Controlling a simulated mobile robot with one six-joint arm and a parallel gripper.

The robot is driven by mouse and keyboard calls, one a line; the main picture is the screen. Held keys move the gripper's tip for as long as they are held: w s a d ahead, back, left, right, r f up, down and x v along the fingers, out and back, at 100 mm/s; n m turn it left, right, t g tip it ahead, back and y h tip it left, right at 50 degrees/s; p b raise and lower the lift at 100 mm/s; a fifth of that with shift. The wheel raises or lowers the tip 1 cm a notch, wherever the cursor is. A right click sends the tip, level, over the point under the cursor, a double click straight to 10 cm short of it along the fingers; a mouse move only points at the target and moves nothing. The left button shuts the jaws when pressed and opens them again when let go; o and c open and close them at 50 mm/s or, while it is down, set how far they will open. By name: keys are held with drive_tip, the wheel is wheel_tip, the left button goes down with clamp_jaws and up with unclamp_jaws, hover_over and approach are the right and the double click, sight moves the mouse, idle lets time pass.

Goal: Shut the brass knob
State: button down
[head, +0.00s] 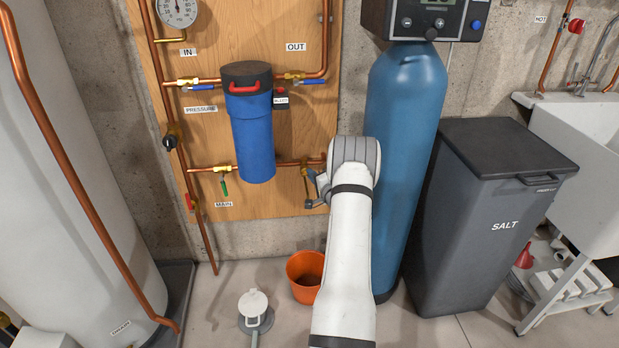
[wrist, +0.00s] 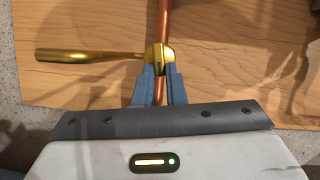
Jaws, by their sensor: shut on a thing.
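The brass knob (wrist: 160,55) shows in the wrist view on a copper pipe (wrist: 165,20). A long brass lever (wrist: 88,55) reaches from it to the left, roughly square across the pipe. My gripper (wrist: 158,76) has its two blue-grey fingers on either side of the knob's near end and is shut on it. In the head view my gripper (head: 316,184) is at the right end of the lower pipe on the wooden panel, mostly hidden by my white arm.
A blue filter housing (head: 252,130) hangs left of my gripper. A tall blue tank (head: 405,130) stands close on the right. An orange bucket (head: 302,268) and a white drain fitting (head: 254,305) are on the floor below. A salt bin (head: 480,240) stands further right.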

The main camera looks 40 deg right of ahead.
drive_tip(key=shift+w+m+t, duration=0.1)
drive_tip(key=shift+m+t, duration=0.3)
drive_tip(key=shift+m, duration=0.4)
drive_tip(key=c, duration=1.5)
unclamp_jaws()
drive_tip(key=shift+f, duration=0.2)
drive_tip(key=s, duration=0.5)
drive_tip(key=s+a, duration=0.1)
drive_tip(key=s, duration=0.1)
drive_tip(key=shift+s+a+p, duration=0.1)
drive_tip(key=shift+s+p, duration=0.3)
